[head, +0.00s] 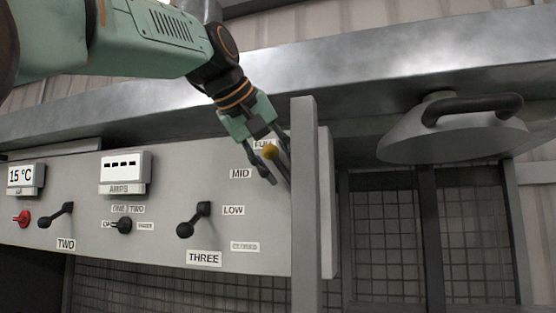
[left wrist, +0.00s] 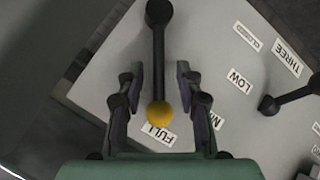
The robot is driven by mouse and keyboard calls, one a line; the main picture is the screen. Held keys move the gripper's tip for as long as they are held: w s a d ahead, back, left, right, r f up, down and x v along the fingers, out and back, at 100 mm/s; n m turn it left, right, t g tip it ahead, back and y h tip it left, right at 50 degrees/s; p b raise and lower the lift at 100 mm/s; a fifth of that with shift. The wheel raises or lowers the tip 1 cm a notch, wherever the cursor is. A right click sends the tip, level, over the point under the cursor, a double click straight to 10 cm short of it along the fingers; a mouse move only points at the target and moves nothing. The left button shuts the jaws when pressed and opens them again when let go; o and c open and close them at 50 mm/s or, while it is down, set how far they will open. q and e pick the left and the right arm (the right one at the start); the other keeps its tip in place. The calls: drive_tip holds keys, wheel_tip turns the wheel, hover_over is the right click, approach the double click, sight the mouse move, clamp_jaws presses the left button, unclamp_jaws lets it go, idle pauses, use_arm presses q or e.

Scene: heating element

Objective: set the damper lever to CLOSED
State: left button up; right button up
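The damper lever is a dark rod with a yellow knob (head: 270,152). In the left wrist view its shaft (left wrist: 159,55) runs from a dark pivot at the top down to the yellow knob, which lies by the FULL label (left wrist: 160,133). My left gripper (head: 281,180) is open at the panel, with one finger on each side of the lever and a visible gap to both; it also shows in the left wrist view (left wrist: 159,72). The CLOSED label (head: 245,246) sits low on the panel, below MID and LOW. The pivot is hidden in the head view. My right gripper is not in view.
A grey upright post (head: 305,200) stands just right of the lever. Another dark lever (head: 193,219), marked THREE, is to the left. Further left are a rotary switch (head: 124,226) and lever TWO (head: 57,215). A hood with a handle (head: 455,130) is at right.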

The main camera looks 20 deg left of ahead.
use_arm(q)
drive_tip(key=shift+a, duration=0.1)
drive_tip(key=shift+w+f, duration=0.1)
drive_tip(key=shift+c, duration=0.5)
drive_tip(key=shift+w+d+f, duration=0.15)
drive_tip(key=shift+w+d, duration=0.2)
drive_tip(key=shift+w, duration=0.2)
drive_tip(key=c, duration=0.4)
drive_tip(key=shift+s+a, duration=0.1)
drive_tip(key=shift+s, duration=0.05)
clamp_jaws()
drive_tip(key=shift+r, duration=0.2)
